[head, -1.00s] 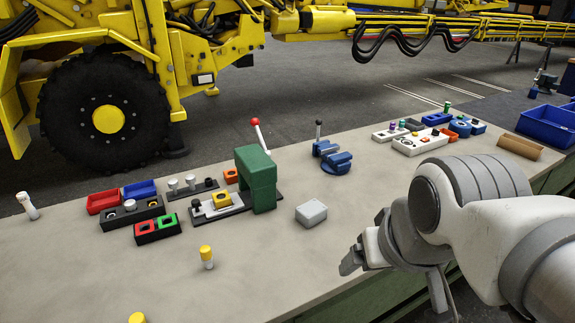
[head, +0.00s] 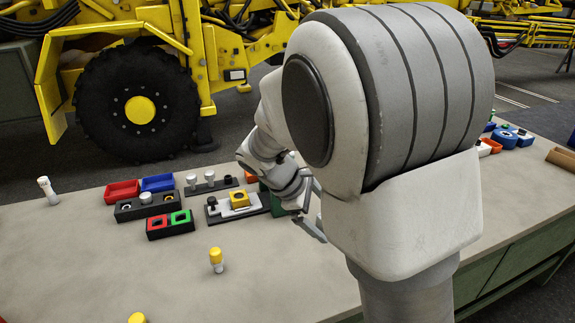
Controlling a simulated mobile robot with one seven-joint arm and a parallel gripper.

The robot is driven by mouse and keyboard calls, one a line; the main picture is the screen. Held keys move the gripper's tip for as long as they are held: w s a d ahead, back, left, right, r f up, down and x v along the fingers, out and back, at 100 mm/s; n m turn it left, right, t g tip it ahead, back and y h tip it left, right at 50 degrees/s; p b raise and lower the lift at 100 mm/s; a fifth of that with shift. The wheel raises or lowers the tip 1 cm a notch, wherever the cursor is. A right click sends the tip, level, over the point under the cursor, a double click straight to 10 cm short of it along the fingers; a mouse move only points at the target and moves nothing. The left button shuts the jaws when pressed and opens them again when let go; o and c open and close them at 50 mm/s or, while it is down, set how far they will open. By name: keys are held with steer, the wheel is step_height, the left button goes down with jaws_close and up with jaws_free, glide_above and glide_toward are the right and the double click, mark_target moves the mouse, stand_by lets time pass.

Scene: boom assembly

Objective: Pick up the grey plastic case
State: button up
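The grey plastic case is not visible now; my large arm link covers the part of the bench where it stood earlier. My gripper (head: 309,222) is low over the bench, at the left edge of that arm link. It is partly hidden, and I cannot tell whether its fingers are apart or hold anything.
A black fixture with a yellow block (head: 239,199) lies left of my gripper. Red (head: 122,192) and blue (head: 158,183) trays and a yellow-capped cylinder (head: 216,258) stand further left.

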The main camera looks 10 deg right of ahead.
mark_target(319, 219)
steer(key=w+a+f+n+t+h+b, duration=0.25)
steer(key=w+a+f+n+h, duration=0.35)
steer(key=w+f+n, duration=0.4)
steer(key=shift+t, duration=0.45)
steer(key=x, duration=1.2)
steer(key=shift+w+a+f, duration=0.15)
steer(key=shift+w+f, duration=0.15)
steer(key=shift+w, duration=0.15)
steer(key=shift+b+x, duration=0.55)
steer(key=shift+x, duration=2.55)
steer(key=shift+r, duration=0.25)
steer(key=c, duration=1.3)
steer(key=shift+c, duration=0.2)
